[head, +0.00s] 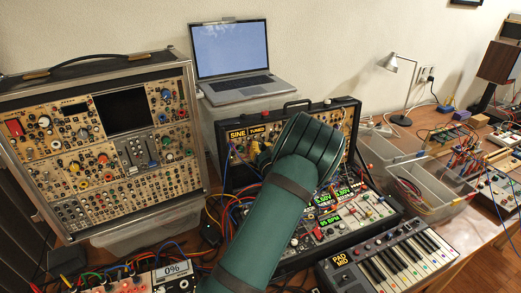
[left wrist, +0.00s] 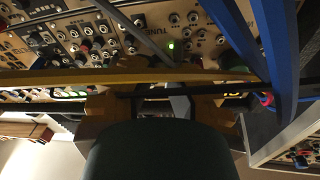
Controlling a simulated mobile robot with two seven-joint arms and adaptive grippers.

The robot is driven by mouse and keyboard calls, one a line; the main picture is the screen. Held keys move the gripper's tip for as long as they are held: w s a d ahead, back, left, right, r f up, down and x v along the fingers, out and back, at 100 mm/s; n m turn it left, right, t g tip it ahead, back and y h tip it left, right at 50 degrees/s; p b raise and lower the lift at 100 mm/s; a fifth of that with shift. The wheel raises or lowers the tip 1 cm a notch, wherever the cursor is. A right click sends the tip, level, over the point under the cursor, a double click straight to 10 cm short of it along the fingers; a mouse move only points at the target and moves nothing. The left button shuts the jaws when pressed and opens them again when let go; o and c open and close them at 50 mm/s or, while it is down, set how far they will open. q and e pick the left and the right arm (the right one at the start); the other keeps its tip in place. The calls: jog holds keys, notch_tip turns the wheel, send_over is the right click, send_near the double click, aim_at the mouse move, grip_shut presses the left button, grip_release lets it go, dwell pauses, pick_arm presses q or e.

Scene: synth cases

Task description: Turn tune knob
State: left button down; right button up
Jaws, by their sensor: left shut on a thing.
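My left arm reaches across the head view to the black synth case (head: 352,110), which has a lit "SINE TUNED" display (head: 247,133). The left gripper (head: 263,157) is at the left part of this case's panel, mostly behind my own green wrist. In the left wrist view its yellow-brown fingers (left wrist: 160,92) are against the panel, by an upside-down "TUNE" label (left wrist: 153,36) and a small green light. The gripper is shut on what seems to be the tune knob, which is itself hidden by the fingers. My right gripper is not in view.
A large modular synth case (head: 98,140) stands at left and a laptop (head: 233,62) behind. Patch cables hang around my arm. A small keyboard (head: 390,262) is at front right, clear plastic bins (head: 425,180) at right. Blue cables (left wrist: 270,45) cross close in the left wrist view.

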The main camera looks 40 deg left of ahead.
pick_arm(q)
jog(key=shift+s+f, duration=0.1)
jog(key=shift+f, duration=0.05)
jog(key=c, duration=0.9)
grip_release()
jog(key=shift+a, duration=0.15)
jog(key=shift+o, duration=0.2)
jog(key=shift+s+d, duration=0.1)
jog(key=shift+d, duration=0.25)
jog(key=r+v, duration=0.1)
jog(key=v, duration=1)
jog(key=shift+s+f, duration=0.2)
jog(key=shift+f, duration=0.25)
jog(key=shift+d, duration=0.15)
